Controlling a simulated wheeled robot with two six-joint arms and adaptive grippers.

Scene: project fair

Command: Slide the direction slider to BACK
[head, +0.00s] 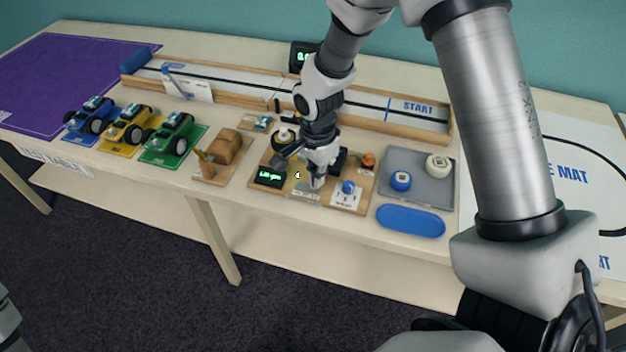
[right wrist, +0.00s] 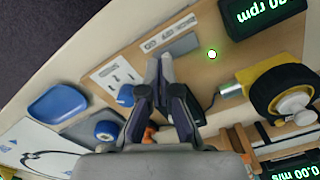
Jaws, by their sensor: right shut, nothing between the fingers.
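The control board (head: 268,163) lies on the table and also shows in the right wrist view (right wrist: 212,82). A grey slot plate (right wrist: 182,45) lies on it beside a small white label (right wrist: 167,32) with words too small to read surely. This looks like the direction slider; its knob is not clear, and its position cannot be told. My right gripper (right wrist: 164,60) is shut and empty, its fingertips at or just above one end of the grey plate. I cannot tell whether they touch. It shows in the head view (head: 317,182) over the board's front part. My left gripper is not in view.
A blue knob (right wrist: 126,94) on a white plate (head: 346,197) stands close beside the gripper. A green-lit display (head: 269,176) and a black-and-yellow wheel (right wrist: 282,90) stand on the board. A grey tray (head: 420,188) and blue dish (head: 410,221) lie right; toy cars stand left.

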